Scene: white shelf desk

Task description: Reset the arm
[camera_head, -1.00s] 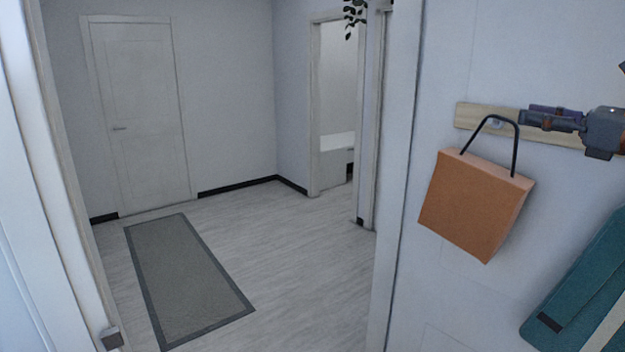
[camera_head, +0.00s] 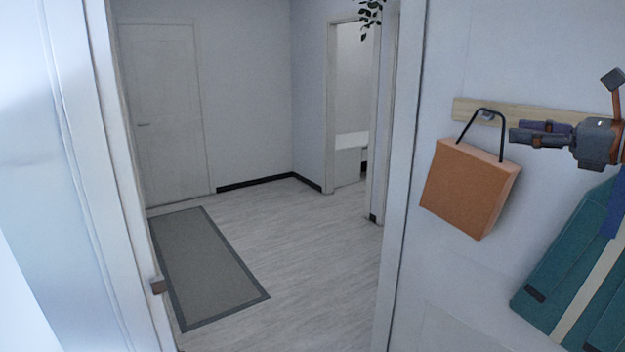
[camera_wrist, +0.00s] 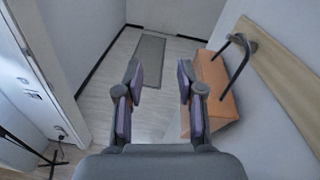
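My gripper (camera_head: 513,133) is at the right in the camera_head view, in front of the wall and just right of the orange bag's handle. In the camera_wrist view my gripper (camera_wrist: 160,80) has its two fingers spread wide with nothing between them. The orange bag (camera_head: 468,190) hangs by its black handle from a hook on a wooden rail (camera_head: 468,108). The bag (camera_wrist: 215,88) also shows beside the right finger in the camera_wrist view. I cannot tell whether they touch.
A teal item (camera_head: 560,275) with a pale strap is at the lower right, close to my arm. A grey rug (camera_head: 210,265) lies on the open floor beyond the doorway. A white door (camera_head: 165,110) at the back is shut. Door frames stand on both sides.

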